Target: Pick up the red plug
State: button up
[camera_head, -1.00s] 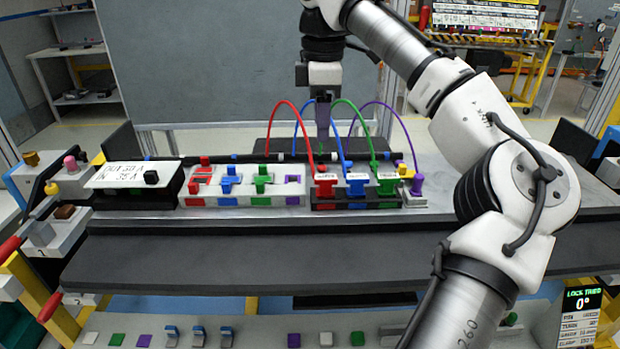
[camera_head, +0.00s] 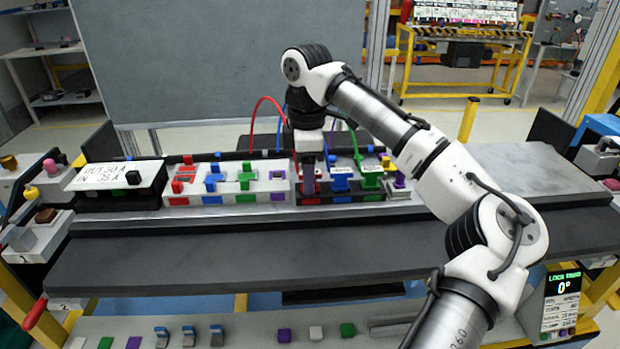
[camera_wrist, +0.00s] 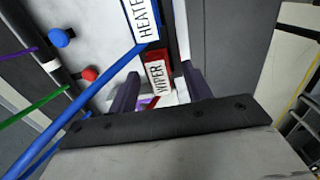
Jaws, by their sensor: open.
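The red plug (camera_wrist: 158,76), labelled WIPER, shows in the wrist view between the two dark fingers of my gripper (camera_wrist: 161,88). The fingers are apart, one on each side of it; I cannot tell whether they touch it. In the head view my gripper (camera_head: 309,180) points down over the red plug's place and hides most of the plug. The red cable (camera_head: 262,106) arcs up behind the gripper.
The blue plug (camera_head: 341,180) and green plug (camera_head: 371,178) stand close to the right, with cables arching behind. A purple plug (camera_head: 399,180) is farther right. A white socket block (camera_head: 226,191) is to the left. The dark ledge (camera_head: 200,255) in front is clear.

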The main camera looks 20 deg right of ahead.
jog(key=shift+f, duration=0.55)
grip_shut()
jog(key=shift+r, duration=0.15)
notch_tip(320, 180, up, 20)
jog(key=p, duration=0.1)
jog(key=shift+p, duration=0.35)
jog(key=shift+f+b, duration=1.65)
jog(key=shift+f, duration=3.6)
